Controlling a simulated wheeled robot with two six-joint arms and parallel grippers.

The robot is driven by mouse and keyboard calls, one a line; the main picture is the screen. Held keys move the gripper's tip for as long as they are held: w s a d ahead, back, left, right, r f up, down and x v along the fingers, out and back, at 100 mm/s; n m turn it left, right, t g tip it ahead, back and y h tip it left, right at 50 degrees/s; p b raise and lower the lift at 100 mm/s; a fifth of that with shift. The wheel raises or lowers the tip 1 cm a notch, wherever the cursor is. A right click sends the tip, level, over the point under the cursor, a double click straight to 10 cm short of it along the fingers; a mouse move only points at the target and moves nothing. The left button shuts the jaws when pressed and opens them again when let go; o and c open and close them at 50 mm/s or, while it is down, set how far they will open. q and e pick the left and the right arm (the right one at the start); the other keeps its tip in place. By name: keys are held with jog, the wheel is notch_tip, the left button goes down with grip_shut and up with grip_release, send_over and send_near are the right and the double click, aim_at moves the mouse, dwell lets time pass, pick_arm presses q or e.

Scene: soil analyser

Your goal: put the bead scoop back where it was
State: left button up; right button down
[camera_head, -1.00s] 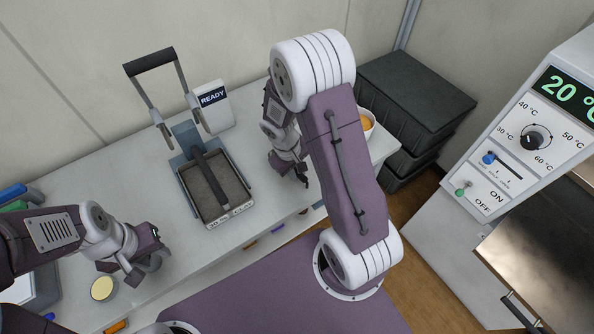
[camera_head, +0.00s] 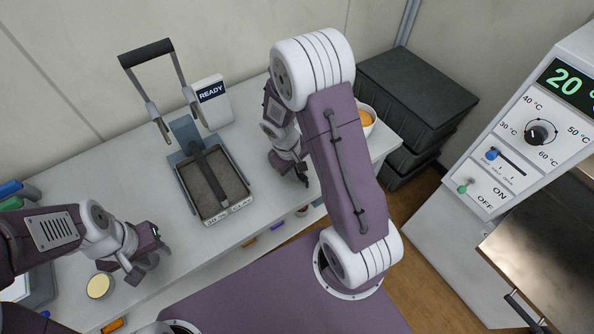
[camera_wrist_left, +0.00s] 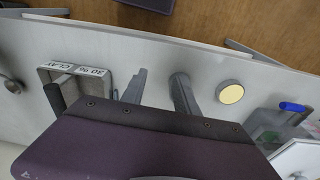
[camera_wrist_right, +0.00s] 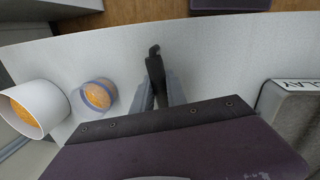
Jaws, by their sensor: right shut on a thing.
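My right gripper (camera_wrist_right: 160,92) is shut on a slim dark piece (camera_wrist_right: 155,70), which I take to be the bead scoop's handle; its tip has a small hook. In the head view this gripper (camera_head: 302,178) is over the bench, right of the soil tray. A white cup of orange beads (camera_wrist_right: 35,110) and a smaller clear vessel with orange beads (camera_wrist_right: 97,95) stand left of it in the right wrist view. The scoop's bowl cannot be made out there. My left gripper (camera_wrist_left: 158,90) is open and empty; it is at the lower left in the head view (camera_head: 150,264).
The soil tray (camera_head: 232,214) with its lever handle (camera_head: 147,54) and a READY panel (camera_head: 211,100) stands mid-bench. A round yellow-topped tin (camera_head: 98,286) is near the left gripper. Dark crates (camera_head: 415,90) stand right of the bench, before the oven panel (camera_head: 540,133).

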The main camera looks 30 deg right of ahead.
jog(key=shift+f, duration=0.15)
jog(key=c, duration=1.3)
grip_release()
jog(key=shift+o, duration=0.2)
notch_tip(320, 180, up, 9)
jog(key=a+p, duration=0.1)
jog(key=shift+a+p, duration=0.3)
jog(key=shift+a, duration=0.05)
